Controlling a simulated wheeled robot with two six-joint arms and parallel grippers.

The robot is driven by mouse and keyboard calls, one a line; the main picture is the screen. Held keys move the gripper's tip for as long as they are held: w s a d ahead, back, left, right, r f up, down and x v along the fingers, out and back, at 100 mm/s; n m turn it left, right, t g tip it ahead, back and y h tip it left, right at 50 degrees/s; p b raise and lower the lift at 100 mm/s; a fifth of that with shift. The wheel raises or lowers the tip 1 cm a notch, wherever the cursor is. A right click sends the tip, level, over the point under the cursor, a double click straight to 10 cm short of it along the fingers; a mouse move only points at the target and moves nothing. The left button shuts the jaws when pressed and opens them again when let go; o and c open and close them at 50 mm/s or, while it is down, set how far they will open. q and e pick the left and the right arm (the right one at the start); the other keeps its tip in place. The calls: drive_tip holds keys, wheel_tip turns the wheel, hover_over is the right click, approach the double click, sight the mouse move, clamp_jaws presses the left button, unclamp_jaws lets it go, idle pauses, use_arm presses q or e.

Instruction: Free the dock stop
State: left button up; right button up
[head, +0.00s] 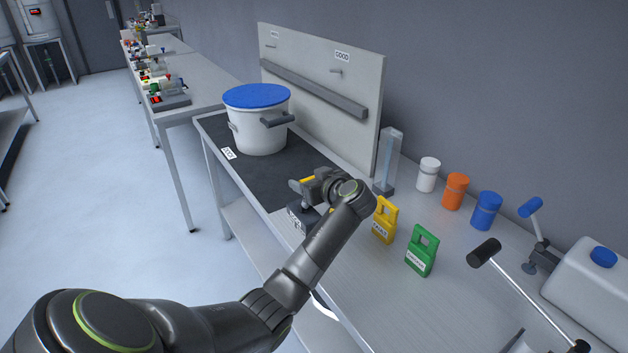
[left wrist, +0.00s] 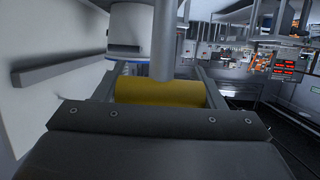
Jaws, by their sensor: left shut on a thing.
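My left gripper (head: 306,188) is over the near edge of the dark mat on the bench. It is shut on a yellow grip, a small part of which shows beside the jaws in the head view (head: 307,179). In the left wrist view the yellow grip (left wrist: 160,92) lies across between the fingers, looking rounded. A dark block with a label (head: 297,218), seemingly the dock stop, stands just below the gripper at the mat's edge. My wrist and forearm hide part of it, so I cannot tell how the grip joins it. My right gripper is not in view.
A white pot with a blue lid (head: 258,122) stands on the dark mat (head: 225,133) behind the gripper. An upright panel (head: 325,95) is at the back. Yellow (head: 383,220) and green (head: 422,251) tags, several jars and a black-headed tool (head: 484,252) are to the right.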

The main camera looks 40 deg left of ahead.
use_arm(q)
drive_tip(key=w+a+f+g+h+p, duration=0.1)
drive_tip(key=w+a+g+h+p, duration=0.1)
drive_tip(key=a+h+p, duration=0.1)
drive_tip(key=w+a+f+g+h+p, duration=0.1)
drive_tip(key=w+a+f+h+p, duration=0.1)
drive_tip(key=a+h, duration=0.3)
drive_tip(key=shift+a+f+g+h+p, duration=0.25)
drive_tip(key=shift+a+g+h+p, duration=0.15)
drive_tip(key=shift+a+p, duration=0.45)
drive_tip(key=shift+s+a+f, duration=0.1)
drive_tip(key=o, duration=1.4)
drive_tip(key=shift+w+a, duration=0.15)
drive_tip(key=shift+w, duration=0.05)
